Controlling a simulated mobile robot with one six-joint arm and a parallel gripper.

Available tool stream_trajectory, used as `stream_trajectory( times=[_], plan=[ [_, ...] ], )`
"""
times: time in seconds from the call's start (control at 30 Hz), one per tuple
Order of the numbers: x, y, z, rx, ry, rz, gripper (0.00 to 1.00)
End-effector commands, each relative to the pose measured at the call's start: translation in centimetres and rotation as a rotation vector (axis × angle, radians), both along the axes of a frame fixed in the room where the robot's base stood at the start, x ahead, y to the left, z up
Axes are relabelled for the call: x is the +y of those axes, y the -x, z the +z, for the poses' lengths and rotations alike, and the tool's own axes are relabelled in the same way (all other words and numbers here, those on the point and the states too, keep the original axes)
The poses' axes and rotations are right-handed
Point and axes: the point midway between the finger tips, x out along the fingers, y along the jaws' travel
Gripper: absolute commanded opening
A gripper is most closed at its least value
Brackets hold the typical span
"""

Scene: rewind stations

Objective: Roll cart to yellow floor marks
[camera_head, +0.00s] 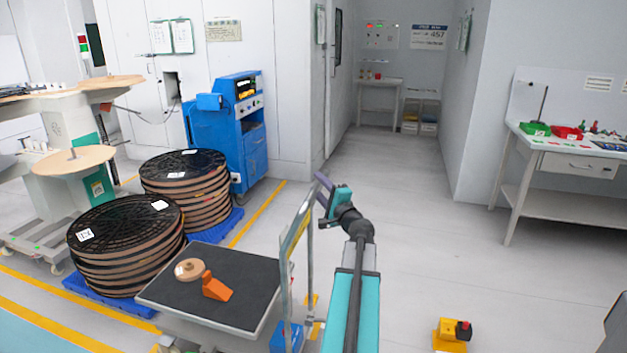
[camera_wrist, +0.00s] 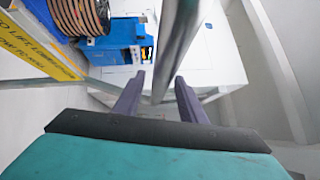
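The cart (camera_head: 245,305) stands at the lower middle, with a dark top and a pale frame. A tan reel (camera_head: 188,268) and an orange block (camera_head: 216,288) lie on it. Its grey upright handle (camera_head: 284,270) is on the right side, with a yellow label. My gripper (camera_head: 322,187) is at the handle's upper end. In the wrist view, a grey bar (camera_wrist: 180,45) runs between the two spread fingers (camera_wrist: 158,98), with gaps visible on both sides. Yellow floor lines (camera_head: 258,213) run beside the blue machine, and others (camera_head: 40,318) cross the lower left.
Two stacks of reels (camera_head: 125,250) (camera_head: 185,185) on blue pallets stand left of the cart. A blue machine (camera_head: 230,130) stands behind them. A workbench (camera_head: 570,150) is at the right. A yellow device (camera_head: 450,335) sits on the floor at lower right. The middle floor is clear.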

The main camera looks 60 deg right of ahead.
Motion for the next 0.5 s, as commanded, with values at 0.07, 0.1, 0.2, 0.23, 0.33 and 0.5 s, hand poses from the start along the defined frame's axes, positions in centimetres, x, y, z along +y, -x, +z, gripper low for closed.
stream_trajectory(
  times=[0.07,0.1,0.2,0.23,0.33,0.5],
  plan=[
    [-0.5,-0.9,0.2,0.0,0.0,0.002,0.37],
    [-0.7,-1.3,0.3,0.0,0.0,0.001,0.37],
    [-1.2,-2.1,0.4,0.0,0.0,0.0,0.37],
    [-1.3,-2.3,0.4,0.0,-0.001,0.0,0.37],
    [-1.5,-2.9,0.5,-0.001,-0.001,0.001,0.37],
    [-1.7,-3.4,0.6,-0.001,0.0,0.0,0.37]
  ],
)
